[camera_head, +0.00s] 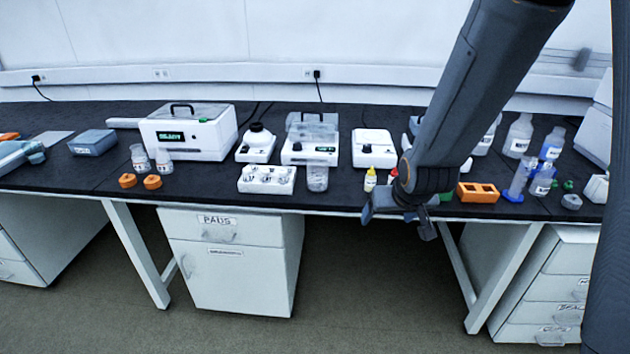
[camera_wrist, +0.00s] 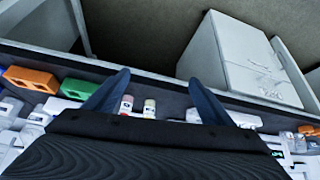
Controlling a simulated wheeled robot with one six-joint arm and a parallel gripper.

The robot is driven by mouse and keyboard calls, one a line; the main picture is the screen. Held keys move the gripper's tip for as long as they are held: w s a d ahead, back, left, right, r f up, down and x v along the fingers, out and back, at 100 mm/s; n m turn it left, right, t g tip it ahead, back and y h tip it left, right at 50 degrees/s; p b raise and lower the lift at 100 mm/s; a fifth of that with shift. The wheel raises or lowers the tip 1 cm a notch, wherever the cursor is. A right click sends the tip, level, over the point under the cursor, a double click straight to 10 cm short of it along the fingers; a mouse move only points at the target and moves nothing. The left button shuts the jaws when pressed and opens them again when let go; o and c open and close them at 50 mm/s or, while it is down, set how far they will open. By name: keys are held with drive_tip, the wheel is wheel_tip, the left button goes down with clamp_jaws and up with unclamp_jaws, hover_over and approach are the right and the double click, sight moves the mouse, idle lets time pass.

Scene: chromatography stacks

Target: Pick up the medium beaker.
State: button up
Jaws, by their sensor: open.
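Which vessel is the medium beaker I cannot tell for sure. A clear glass vessel (camera_head: 318,178) stands upright in front of the middle white instrument. A tall clear cylinder (camera_head: 520,178) stands at the right. My gripper (camera_head: 398,220) is at the table's front edge, right of the glass vessel and apart from it. In the wrist view my gripper (camera_wrist: 158,78) has its fingers spread, with nothing held. Two small bottles (camera_wrist: 138,106) show beyond and between the fingers.
A white tray of small vessels (camera_head: 266,180) sits left of the glass vessel. Small yellow-capped (camera_head: 370,180) and red-capped (camera_head: 392,176) bottles stand near my gripper. An orange rack (camera_head: 478,192) is to its right. A drawer cabinet (camera_head: 232,262) stands under the black table.

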sight(318, 174)
drive_tip(key=w+a+f+t+y+b, duration=0.1)
drive_tip(key=w+a+t, duration=0.2)
drive_tip(key=w+a, duration=0.1)
drive_tip(key=w+a+f+n+t+y+b, duration=0.1)
drive_tip(key=w+a+f+t+y, duration=0.1)
drive_tip(key=w+a, duration=0.3)
drive_tip(key=w+a+f+n+t+y+b, duration=0.1)
drive_tip(key=w+a+t+y+b, duration=0.1)
drive_tip(key=w+a+t, duration=0.2)
drive_tip(key=shift+x, duration=1.6)
drive_tip(key=shift+a+r+n+t+y, duration=0.1)
drive_tip(key=shift+a+n+t+y, duration=0.2)
drive_tip(key=shift+a+t, duration=0.4)
drive_tip(key=shift+r+p+x, duration=0.15)
drive_tip(key=shift+p+x, duration=0.05)
drive_tip(key=shift+x, duration=1.7)
drive_tip(key=shift+r+p+x, duration=0.1)
drive_tip(key=shift+p+x, duration=0.1)
drive_tip(key=shift+x, duration=1.7)
drive_tip(key=shift+d, duration=0.1)
drive_tip(key=c, duration=1.2)
drive_tip(key=shift+r, duration=0.2)
drive_tip(key=shift+c, duration=0.2)
